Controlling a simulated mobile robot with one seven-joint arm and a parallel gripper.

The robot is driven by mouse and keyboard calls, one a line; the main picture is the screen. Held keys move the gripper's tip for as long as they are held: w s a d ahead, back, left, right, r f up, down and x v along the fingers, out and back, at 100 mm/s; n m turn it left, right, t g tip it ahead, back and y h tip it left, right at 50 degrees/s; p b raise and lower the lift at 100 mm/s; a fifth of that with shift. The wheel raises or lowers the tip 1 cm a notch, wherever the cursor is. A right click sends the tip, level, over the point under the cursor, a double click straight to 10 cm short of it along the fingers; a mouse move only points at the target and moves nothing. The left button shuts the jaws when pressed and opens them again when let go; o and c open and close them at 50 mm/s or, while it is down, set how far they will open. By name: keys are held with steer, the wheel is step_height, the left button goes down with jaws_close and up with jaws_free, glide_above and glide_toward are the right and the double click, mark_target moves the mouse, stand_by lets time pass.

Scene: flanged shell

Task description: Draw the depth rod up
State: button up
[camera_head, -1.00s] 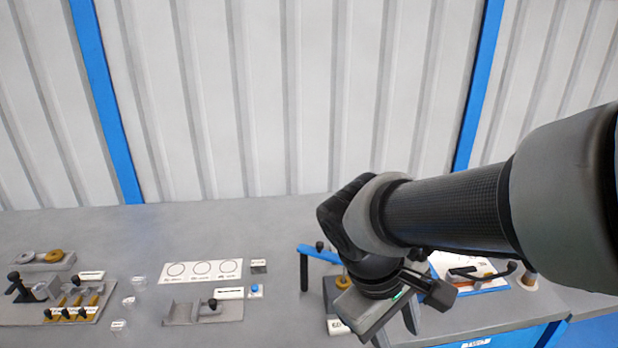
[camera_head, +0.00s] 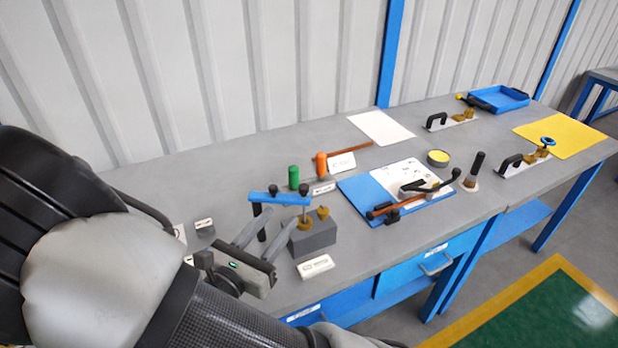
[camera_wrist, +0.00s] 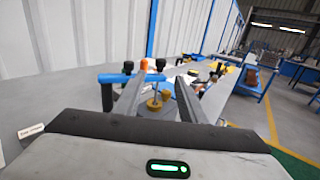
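A blue bridge gauge (camera_head: 268,198) stands on a black post beside a grey block (camera_head: 314,239). A thin upright rod with a black knob (camera_head: 304,189) passes through its right end, likely the depth rod. Below it, a brass flanged piece (camera_head: 305,224) sits on the block, with another brass piece (camera_head: 322,212) beside it. I cannot tell whether the rod touches the brass. My gripper (camera_head: 277,226) is open and empty, its fingers pointing towards the gauge. In the wrist view, the rod's knob (camera_wrist: 160,63) shows between the two spread fingers (camera_wrist: 158,84), beyond their tips.
Green (camera_head: 293,177) and orange (camera_head: 321,163) handles stand behind the gauge. A blue board (camera_head: 358,188) with paper and a black-handled tool lies to the right. A white label (camera_head: 315,266) lies before the block. The bench's front edge is close.

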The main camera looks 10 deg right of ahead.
steer(key=x, duration=1.5)
steer(key=shift+w+d, duration=0.15)
steer(key=shift+d, duration=0.15)
jaws_close()
